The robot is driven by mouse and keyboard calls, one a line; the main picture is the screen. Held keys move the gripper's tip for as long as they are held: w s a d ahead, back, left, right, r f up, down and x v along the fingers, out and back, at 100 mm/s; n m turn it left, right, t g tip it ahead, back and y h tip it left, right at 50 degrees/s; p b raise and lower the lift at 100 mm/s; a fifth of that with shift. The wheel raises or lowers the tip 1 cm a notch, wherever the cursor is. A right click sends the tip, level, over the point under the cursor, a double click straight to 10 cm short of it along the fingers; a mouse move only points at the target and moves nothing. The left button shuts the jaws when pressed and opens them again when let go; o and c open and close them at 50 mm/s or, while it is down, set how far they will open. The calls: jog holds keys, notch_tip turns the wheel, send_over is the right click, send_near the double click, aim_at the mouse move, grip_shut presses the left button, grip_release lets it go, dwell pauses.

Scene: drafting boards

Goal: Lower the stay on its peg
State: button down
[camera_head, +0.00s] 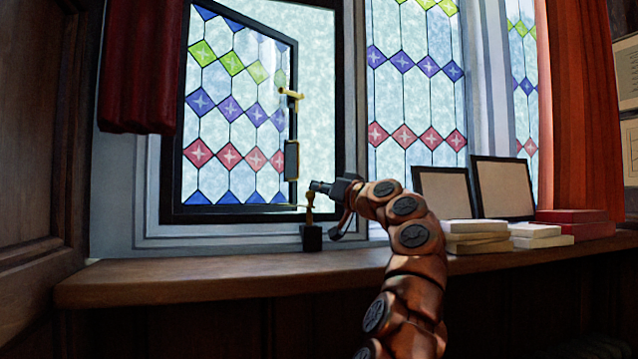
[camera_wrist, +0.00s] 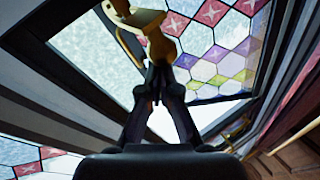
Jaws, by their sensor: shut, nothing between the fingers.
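A thin brass stay (camera_head: 290,207) runs from the low edge of the open leaded window leaf (camera_head: 232,130) toward a brass upright (camera_head: 310,212) on a small black block (camera_head: 311,238) on the sill. I cannot tell whether the stay sits on a peg there. My gripper (camera_head: 314,186) is shut and empty, its tips beside the top of the upright. In the wrist view, the shut fingertips (camera_wrist: 157,72) are close to a broad brass piece (camera_wrist: 163,45), with a thin brass bar (camera_wrist: 130,48) to its left. Whether the tips touch it is unclear.
The wooden sill (camera_head: 190,280) is clear at left. Stacked books (camera_head: 478,238) and two dark frames (camera_head: 503,188) stand at right. A brass handle (camera_head: 291,95) is on the leaf's edge. Red curtains (camera_head: 140,65) hang at both sides.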

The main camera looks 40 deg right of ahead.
jog(key=s+r+b, duration=0.1)
jog(key=s+r, duration=0.1)
jog(key=s, duration=0.8)
jog(key=shift+d, duration=0.25)
jog(key=shift+r, duration=0.1)
dwell(0.5)
